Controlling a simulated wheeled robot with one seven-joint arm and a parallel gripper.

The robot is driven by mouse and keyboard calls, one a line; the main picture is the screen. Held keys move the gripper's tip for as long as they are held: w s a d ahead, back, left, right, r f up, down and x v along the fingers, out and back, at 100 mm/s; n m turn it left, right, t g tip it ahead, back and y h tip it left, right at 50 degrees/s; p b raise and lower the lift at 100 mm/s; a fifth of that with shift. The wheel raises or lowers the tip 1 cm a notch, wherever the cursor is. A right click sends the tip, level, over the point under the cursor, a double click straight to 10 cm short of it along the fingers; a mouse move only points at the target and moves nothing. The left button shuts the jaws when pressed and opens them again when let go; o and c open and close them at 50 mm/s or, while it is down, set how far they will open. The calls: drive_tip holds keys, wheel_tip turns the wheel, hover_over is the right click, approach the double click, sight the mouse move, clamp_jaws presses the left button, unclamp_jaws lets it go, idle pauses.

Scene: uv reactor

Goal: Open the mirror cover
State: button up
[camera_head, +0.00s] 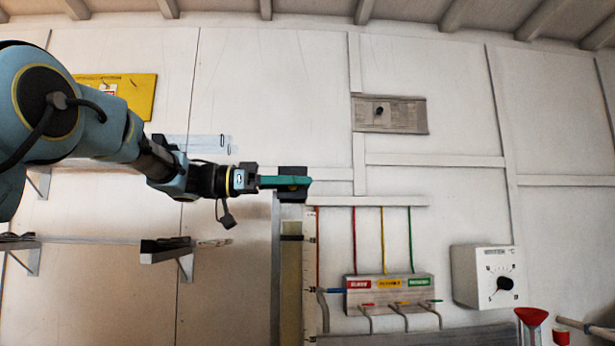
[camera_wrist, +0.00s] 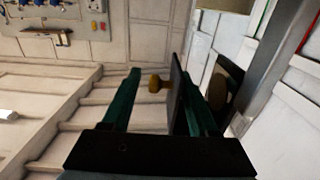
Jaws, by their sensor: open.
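The mirror cover (camera_wrist: 178,95) appears to be the thin dark plate with a small brass knob (camera_wrist: 157,83) in the wrist view. The plate stands nearly edge-on beside the right finger, and the knob points left into the gap. My gripper (camera_wrist: 156,78) is open, with its green fingers either side of the plate and knob. I cannot tell whether a finger touches the plate. In the head view my gripper (camera_head: 285,182) reaches right, its fingers overlapping a dark square housing (camera_head: 293,196) on a post. The cover cannot be told apart there.
A pale vertical post (camera_head: 290,285) stands below the housing. A valve panel (camera_head: 390,290) with coloured lines is to its right, then a dial box (camera_head: 485,276) and a red funnel (camera_head: 531,317). A wall shelf (camera_head: 170,246) lies below my arm. A wooden plate (camera_head: 390,114) hangs above right.

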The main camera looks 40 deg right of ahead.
drive_tip(key=shift+x, duration=1.15)
clamp_jaws()
idle(0.6)
